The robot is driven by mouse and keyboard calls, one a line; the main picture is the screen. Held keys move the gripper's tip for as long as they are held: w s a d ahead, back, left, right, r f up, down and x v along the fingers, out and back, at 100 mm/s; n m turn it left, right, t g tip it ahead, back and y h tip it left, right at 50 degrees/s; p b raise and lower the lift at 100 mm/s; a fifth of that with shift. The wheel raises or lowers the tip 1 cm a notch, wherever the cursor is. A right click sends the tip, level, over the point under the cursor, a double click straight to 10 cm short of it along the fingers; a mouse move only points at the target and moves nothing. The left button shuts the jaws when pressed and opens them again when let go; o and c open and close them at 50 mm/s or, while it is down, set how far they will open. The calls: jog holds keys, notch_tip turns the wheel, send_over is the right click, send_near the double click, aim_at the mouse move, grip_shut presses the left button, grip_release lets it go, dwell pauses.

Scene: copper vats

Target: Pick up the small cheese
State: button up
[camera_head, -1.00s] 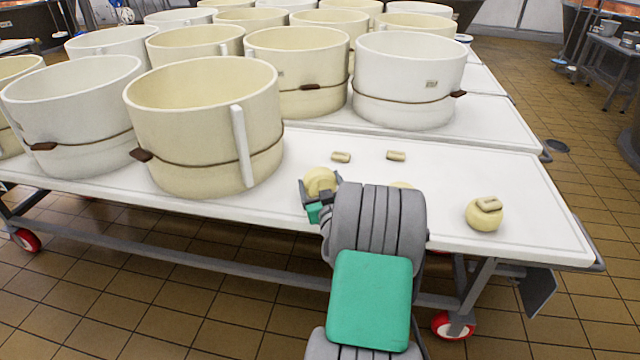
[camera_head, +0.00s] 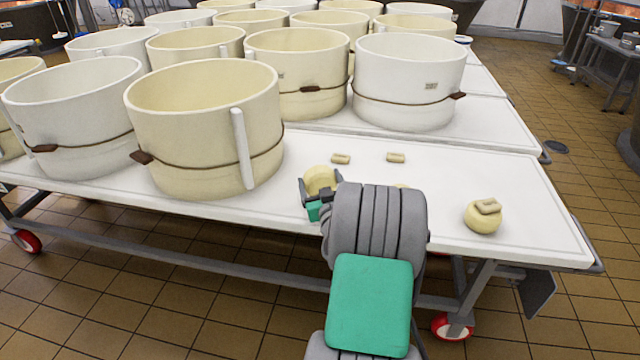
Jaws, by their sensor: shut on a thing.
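A small round pale-yellow cheese (camera_head: 319,178) sits between the fingers of my gripper (camera_head: 318,188), over the white table to the right of the front cream mould. My gripper is shut on this cheese; my arm hides part of the gripper. I cannot tell whether the cheese touches the table. A second small round cheese (camera_head: 482,218) stands near the right end of the table with a small beige block (camera_head: 487,206) on top. A sliver of another yellow thing (camera_head: 402,186) shows behind my arm, mostly hidden.
Two small beige blocks lie on the white table, one left (camera_head: 341,159) and one right (camera_head: 396,157). A large cream mould (camera_head: 190,150) stands close left of my gripper, and a white mould (camera_head: 405,85) stands behind. The table is clear between my arm and the right cheese.

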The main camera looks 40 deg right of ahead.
jog(key=s+a+r+p, duration=0.4)
jog(key=s+a+r, duration=0.4)
jog(key=s+r, duration=0.3)
jog(key=shift+s+a+r, duration=0.15)
jog(key=shift+r, duration=0.2)
